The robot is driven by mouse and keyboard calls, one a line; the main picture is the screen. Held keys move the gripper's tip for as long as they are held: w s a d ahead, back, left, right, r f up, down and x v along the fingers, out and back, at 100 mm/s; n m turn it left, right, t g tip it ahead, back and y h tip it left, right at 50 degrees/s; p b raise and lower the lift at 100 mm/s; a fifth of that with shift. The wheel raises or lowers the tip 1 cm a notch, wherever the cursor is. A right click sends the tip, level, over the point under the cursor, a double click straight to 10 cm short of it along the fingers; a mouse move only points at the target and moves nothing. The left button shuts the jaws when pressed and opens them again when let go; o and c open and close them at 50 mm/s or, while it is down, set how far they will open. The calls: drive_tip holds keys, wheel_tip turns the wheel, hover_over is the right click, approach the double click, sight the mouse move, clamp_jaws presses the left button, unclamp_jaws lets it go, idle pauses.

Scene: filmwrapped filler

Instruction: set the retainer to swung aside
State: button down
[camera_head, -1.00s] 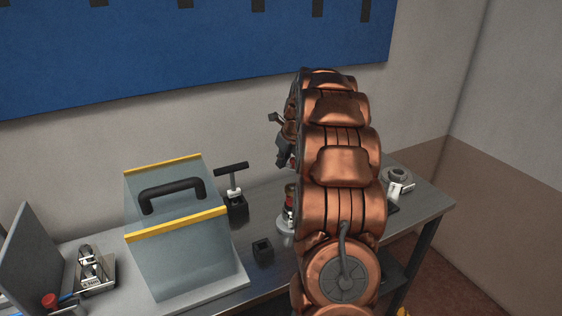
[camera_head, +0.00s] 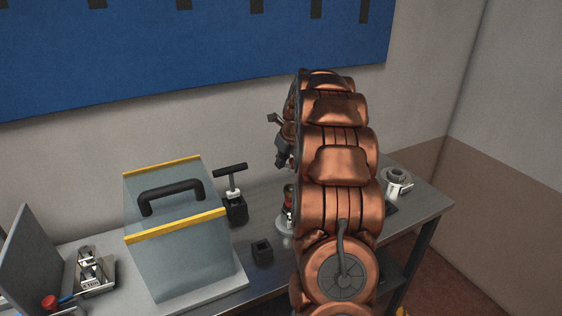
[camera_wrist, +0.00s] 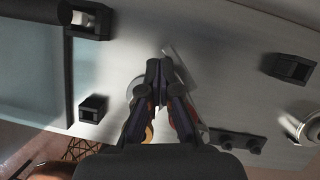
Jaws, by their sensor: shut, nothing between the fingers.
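A round fixture (camera_head: 285,224) with a pale disc base and a dark and red upper part stands on the bench, partly hidden by my arm. In the wrist view, its disc (camera_wrist: 194,92) lies behind my gripper, with red and yellow parts showing between and beside the fingers. A thin grey bar (camera_wrist: 181,66) slants out past the fingertips; it may be the retainer, but I cannot tell for sure. My gripper (camera_wrist: 158,68) is shut and empty, with its tips over the fixture. Whether they touch it is hidden. In the head view, my gripper (camera_head: 282,158) is above the fixture.
A clear box (camera_head: 178,250) with yellow edges and a black handle stands left. A T-handle (camera_head: 232,172) in a black block and a small black socket (camera_head: 262,250) stand between it and the fixture. A pale round part (camera_head: 397,178) is at the right.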

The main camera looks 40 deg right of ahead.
drive_tip(key=s+a+r+b, duration=0.2)
drive_tip(key=a+r, duration=0.4)
drive_tip(key=r, duration=0.3)
drive_tip(key=shift+s+a+r, duration=0.2)
drive_tip(key=shift+s, duration=0.65)
drive_tip(key=shift+a, duration=0.1)
